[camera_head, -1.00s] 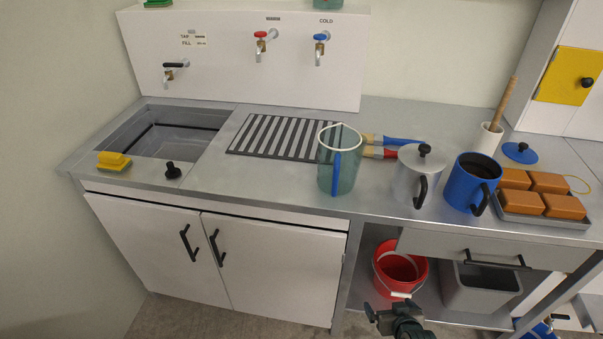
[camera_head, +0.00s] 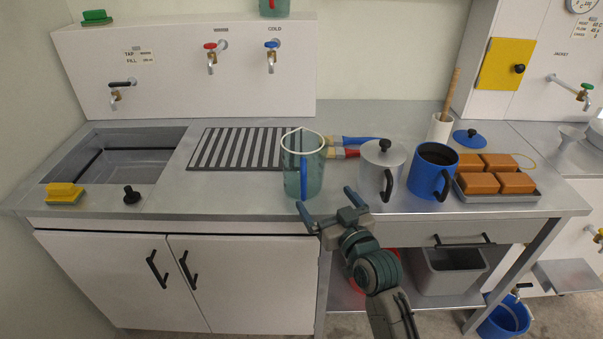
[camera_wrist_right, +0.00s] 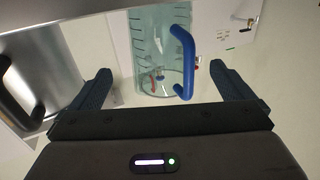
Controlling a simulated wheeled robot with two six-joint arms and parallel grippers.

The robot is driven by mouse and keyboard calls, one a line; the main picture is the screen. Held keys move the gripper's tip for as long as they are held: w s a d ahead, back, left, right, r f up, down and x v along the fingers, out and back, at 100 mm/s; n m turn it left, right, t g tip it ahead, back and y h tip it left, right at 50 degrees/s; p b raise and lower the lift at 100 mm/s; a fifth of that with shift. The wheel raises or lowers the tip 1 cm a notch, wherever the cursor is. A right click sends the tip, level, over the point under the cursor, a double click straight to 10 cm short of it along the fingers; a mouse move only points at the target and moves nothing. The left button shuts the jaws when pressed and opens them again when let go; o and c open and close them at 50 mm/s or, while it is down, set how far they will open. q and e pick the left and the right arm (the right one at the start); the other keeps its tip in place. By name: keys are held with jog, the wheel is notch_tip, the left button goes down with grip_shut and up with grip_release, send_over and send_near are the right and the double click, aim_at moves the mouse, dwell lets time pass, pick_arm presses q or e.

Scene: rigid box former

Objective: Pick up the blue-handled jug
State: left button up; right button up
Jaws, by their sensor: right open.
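The clear teal jug (camera_head: 291,172) with a blue handle (camera_head: 303,179) stands upright on the steel counter, near the front edge and right of the striped drain mat. My right gripper (camera_head: 324,203) is open and empty, just in front of and slightly right of the jug, with its fingers pointing at it. In the right wrist view the jug (camera_wrist_right: 150,50) and its blue handle (camera_wrist_right: 184,60) show between the two open fingers (camera_wrist_right: 160,88), beyond the tips. The fingers do not appear to touch the jug. My left gripper is not in view.
Two brushes (camera_head: 350,141) lie behind the jug. A lidded metal pot (camera_head: 378,170) and a blue mug (camera_head: 428,175) stand to its right, beside a tray of brown blocks (camera_head: 500,198). The sink (camera_head: 122,160) is at left. The striped mat (camera_head: 238,148) is empty.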

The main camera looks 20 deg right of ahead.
aim_at(310, 180)
jog(key=w, duration=0.4)
jog(key=shift+w+a, duration=0.2)
jog(key=shift+a, duration=0.15)
jog(key=w+p, duration=0.1)
jog(key=w, duration=0.1)
jog(key=w+a+p, duration=0.1)
jog(key=w, duration=0.1)
jog(key=shift+w+r, duration=0.2)
jog(key=shift+w, duration=0.3)
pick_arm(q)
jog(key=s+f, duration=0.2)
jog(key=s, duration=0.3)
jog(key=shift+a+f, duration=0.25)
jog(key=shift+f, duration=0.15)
pick_arm(e)
jog(key=c, duration=0.9)
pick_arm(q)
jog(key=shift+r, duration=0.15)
pick_arm(e)
jog(key=shift+r, duration=0.1)
